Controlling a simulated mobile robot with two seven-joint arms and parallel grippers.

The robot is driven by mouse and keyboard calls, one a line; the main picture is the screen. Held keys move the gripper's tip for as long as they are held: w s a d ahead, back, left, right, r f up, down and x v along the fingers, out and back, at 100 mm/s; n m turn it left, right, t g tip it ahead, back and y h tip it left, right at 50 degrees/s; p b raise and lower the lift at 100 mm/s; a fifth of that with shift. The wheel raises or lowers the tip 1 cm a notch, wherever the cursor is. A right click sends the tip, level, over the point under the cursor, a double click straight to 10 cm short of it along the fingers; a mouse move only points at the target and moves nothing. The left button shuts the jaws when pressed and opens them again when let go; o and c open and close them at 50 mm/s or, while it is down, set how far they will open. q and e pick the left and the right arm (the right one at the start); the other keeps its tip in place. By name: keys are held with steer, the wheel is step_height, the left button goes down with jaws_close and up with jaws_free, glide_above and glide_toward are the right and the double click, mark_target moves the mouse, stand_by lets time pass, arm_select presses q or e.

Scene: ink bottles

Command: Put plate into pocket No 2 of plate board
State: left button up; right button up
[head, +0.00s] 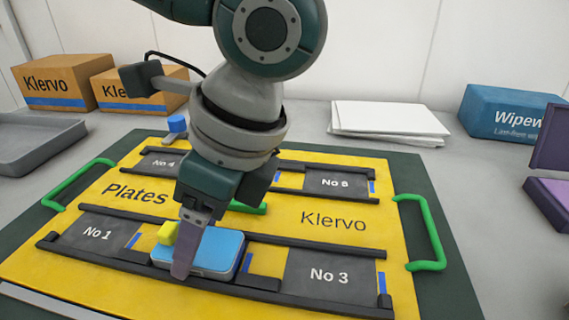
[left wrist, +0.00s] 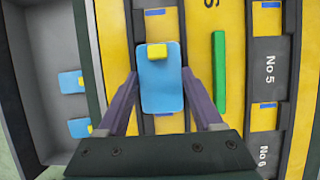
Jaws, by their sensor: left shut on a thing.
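The blue plate (head: 218,250) with a yellow tab (head: 168,232) is over the gap between the No 1 and No 3 pockets of the yellow plate board (head: 335,222). My left gripper (head: 187,250) is shut on the plate, with one finger at each long side. The plate overlaps the front rail in the head view; I cannot tell whether it is seated or just above. The pocket's label is hidden under it.
Green handles (head: 425,235) stand at the board's sides. A grey tray (left wrist: 50,25) with two blue plates (left wrist: 78,127) lies beside the board. Another grey tray (head: 35,142), boxes (head: 65,82), white sheets (head: 388,119) and a blue Wipew box (head: 508,112) stand around it.

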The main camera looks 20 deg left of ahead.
arm_select(q)
steer(key=shift+a+f, duration=0.15)
steer(key=shift+f, duration=0.6)
steer(key=o, duration=1.3)
steer(key=shift+f, duration=0.1)
steer(key=shift+c, duration=0.2)
steer(key=shift+o, duration=0.7)
steer(key=shift+r, duration=0.45)
steer(key=p+v, duration=0.2)
steer(key=v, duration=1.1)
steer(key=shift+s, duration=0.15)
